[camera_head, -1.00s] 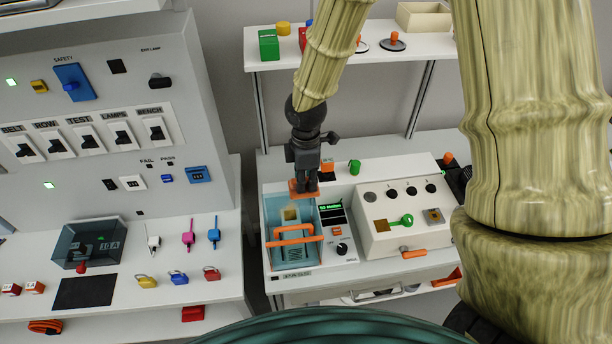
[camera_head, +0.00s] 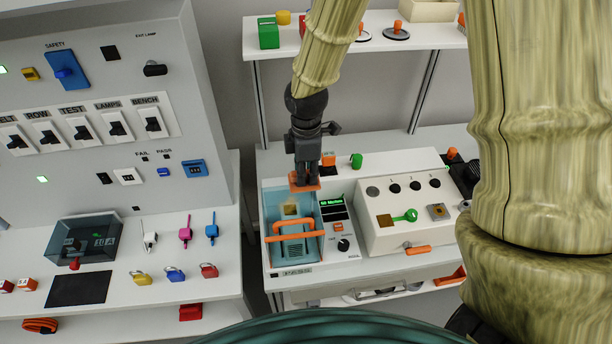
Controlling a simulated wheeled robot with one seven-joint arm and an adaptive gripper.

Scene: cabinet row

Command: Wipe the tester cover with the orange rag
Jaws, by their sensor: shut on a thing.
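My gripper (camera_head: 305,180) points down and is shut on the orange rag (camera_head: 303,186), which shows as a flat orange piece under the fingertips. The tester cover (camera_head: 272,206) is a clear bluish box lid with an orange handle (camera_head: 293,230) across its front. The rag is over the back right part of the cover. I cannot tell whether it touches the cover. Inside the tester, a tan square block shows through the cover. The tester's panel (camera_head: 338,227) with a green lit display and a dark knob is just right of the cover.
A white box with knobs and a green key (camera_head: 405,216) stands right of the tester. A small green piece (camera_head: 356,161) and an orange one (camera_head: 328,160) are behind. A shelf (camera_head: 350,48) spans above. The switch cabinet (camera_head: 90,120) is at left.

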